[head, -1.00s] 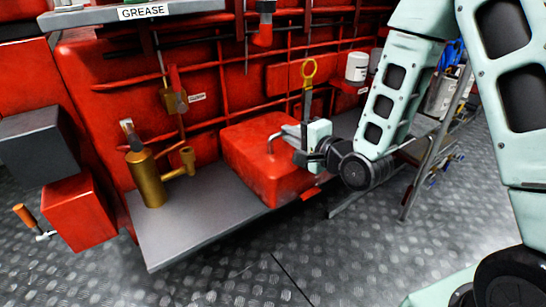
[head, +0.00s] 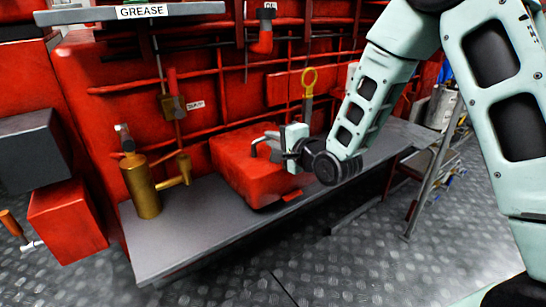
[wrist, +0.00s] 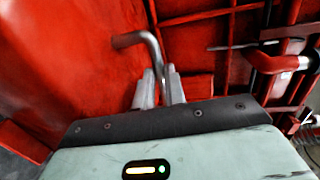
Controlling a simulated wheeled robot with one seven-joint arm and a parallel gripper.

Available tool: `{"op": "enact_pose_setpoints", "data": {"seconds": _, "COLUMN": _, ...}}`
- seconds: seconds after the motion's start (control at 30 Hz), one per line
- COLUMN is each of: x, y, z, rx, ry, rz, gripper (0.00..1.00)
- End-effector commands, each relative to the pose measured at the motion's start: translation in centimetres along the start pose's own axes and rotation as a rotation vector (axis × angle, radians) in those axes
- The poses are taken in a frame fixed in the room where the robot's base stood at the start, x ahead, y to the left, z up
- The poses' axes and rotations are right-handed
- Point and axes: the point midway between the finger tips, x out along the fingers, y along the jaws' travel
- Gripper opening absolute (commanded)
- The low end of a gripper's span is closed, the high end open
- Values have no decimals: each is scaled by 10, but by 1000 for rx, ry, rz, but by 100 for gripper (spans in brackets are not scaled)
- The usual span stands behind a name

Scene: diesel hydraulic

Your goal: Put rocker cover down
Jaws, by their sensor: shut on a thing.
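The rocker cover (head: 247,172) is a red, box-shaped part with a bent grey handle (head: 262,143) on top. My gripper (head: 273,146) is shut on that handle. In the wrist view the two fingertips (wrist: 159,90) pinch the grey bar, and the red cover (wrist: 70,65) fills the left side. The cover is over the middle of the grey bench (head: 200,232), roughly level. A dark shadow lies under its front right edge. I cannot tell whether its underside touches the bench.
A brass oil can (head: 143,188) stands on the bench to the left. A red box (head: 66,220) is at far left. The bench is bare between can and cover, and right of my gripper.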

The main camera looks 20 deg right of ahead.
Motion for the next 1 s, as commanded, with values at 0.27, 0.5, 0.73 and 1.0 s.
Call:
{"op": "enact_pose_setpoints", "data": {"seconds": 0.27, "x": 4, "y": 23, "z": 0, "rx": -1, "ry": 0, "rz": -7, "gripper": 0}}
{"op": "enact_pose_setpoints", "data": {"seconds": 0.5, "x": 11, "y": 36, "z": 0, "rx": -2, "ry": 0, "rz": -10, "gripper": 0}}
{"op": "enact_pose_setpoints", "data": {"seconds": 0.73, "x": 10, "y": 36, "z": -1, "rx": -2, "ry": 0, "rz": -9, "gripper": 0}}
{"op": "enact_pose_setpoints", "data": {"seconds": 1.0, "x": 10, "y": 43, "z": 0, "rx": 0, "ry": 0, "rz": -1, "gripper": 29}}
